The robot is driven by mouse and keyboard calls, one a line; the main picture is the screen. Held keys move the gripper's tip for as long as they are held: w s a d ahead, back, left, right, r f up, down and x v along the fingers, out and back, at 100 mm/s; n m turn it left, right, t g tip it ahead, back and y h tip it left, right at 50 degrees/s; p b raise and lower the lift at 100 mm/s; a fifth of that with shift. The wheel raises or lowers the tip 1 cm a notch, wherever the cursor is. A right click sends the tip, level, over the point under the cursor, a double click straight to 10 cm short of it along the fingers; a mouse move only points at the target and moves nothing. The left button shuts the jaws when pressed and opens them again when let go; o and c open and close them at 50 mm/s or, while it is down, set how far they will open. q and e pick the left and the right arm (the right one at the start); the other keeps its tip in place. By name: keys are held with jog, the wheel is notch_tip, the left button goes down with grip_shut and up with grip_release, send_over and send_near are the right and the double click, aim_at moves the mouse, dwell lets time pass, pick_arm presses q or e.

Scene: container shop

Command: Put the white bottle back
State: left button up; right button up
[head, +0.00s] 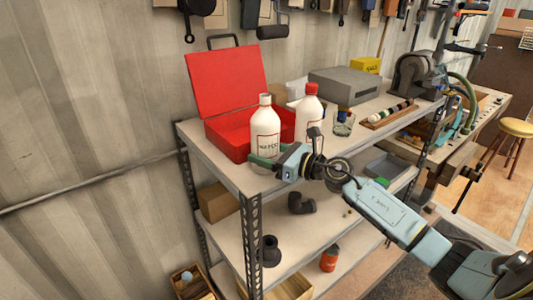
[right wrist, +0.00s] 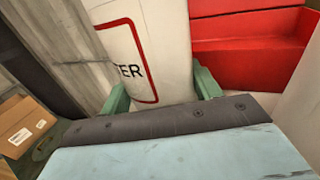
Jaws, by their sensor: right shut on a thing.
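A white bottle (head: 265,128) with a pale cap and a red-framed label stands upright at the top shelf's front left, before the open red toolbox. My right gripper (head: 266,163) is shut on its lower part. In the right wrist view, the bottle (right wrist: 150,45) fills the space between my green fingertips (right wrist: 165,92), and its label ends in "TER". The gripper hides its base, so I cannot tell whether it touches the shelf. A second white bottle (head: 308,122) with a red cap stands just right of it. My left gripper is out of view.
The red toolbox (head: 222,140) has its lid up behind the bottle. A glass jar (head: 343,127), a grey case (head: 343,88) and a rack of small rolls (head: 390,115) occupy the top shelf (head: 212,157) to the right. Lower shelves hold pipe fittings. A corrugated wall stands behind.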

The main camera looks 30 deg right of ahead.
jog(key=shift+f, duration=0.15)
jog(key=o, duration=1.1)
jog(key=shift+b+v, duration=1.7)
jog(key=shift+v, duration=4.3)
